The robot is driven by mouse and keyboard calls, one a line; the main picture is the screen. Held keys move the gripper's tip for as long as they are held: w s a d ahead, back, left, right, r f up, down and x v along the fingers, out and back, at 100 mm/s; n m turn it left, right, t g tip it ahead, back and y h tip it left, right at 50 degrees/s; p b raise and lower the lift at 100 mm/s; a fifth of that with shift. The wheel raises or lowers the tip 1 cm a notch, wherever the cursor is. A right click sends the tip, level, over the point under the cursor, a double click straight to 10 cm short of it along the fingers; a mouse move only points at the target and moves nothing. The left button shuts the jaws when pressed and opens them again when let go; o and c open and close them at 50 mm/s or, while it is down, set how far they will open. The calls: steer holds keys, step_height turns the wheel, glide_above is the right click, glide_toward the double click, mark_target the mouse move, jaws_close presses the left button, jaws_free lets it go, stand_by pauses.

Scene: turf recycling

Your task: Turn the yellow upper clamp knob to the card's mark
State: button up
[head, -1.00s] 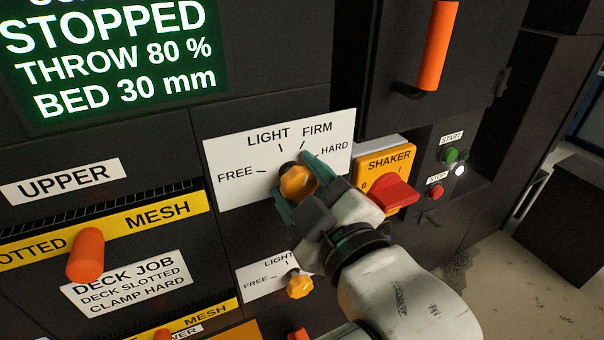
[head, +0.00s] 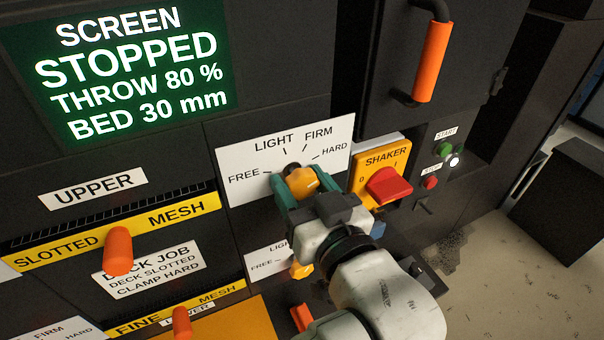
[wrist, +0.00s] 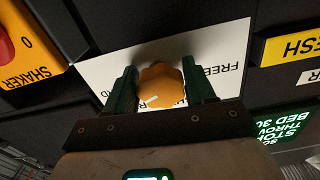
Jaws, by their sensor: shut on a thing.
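The yellow upper clamp knob (head: 301,183) sits at the lower middle of a white dial plate (head: 240,160) marked FREE, LIGHT, FIRM and HARD. My gripper (head: 304,186) is shut on the knob, one finger at each side. In the wrist view the knob (wrist: 160,86) is between the two fingers (wrist: 163,88). The white line on its face slants to the lower left there, roughly toward the HARD side; a finger covers much of that label. The job card (head: 150,268) reads DECK SLOTTED, CLAMP HARD.
A yellow SHAKER plate with a red switch (head: 383,185) is close to the right of my gripper. A lower clamp knob (head: 300,271) is partly hidden below. Orange handles (head: 118,250) stick out at left, and another (head: 431,62) is above right. The screen (head: 130,70) reads STOPPED.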

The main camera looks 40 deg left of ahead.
steer(key=shift+f+m+p, duration=0.15)
steer(key=shift+m+p, duration=0.15)
steer(key=shift+m, duration=0.3)
steer(key=shift+f, duration=0.1)
steer(key=o, duration=0.9)
steer(key=shift+o, duration=0.2)
steer(key=shift+d, duration=0.1)
steer(key=b+v, duration=0.3)
steer(key=v, duration=0.7)
steer(key=shift+s+d, duration=0.15)
steer(key=shift+d, duration=0.15)
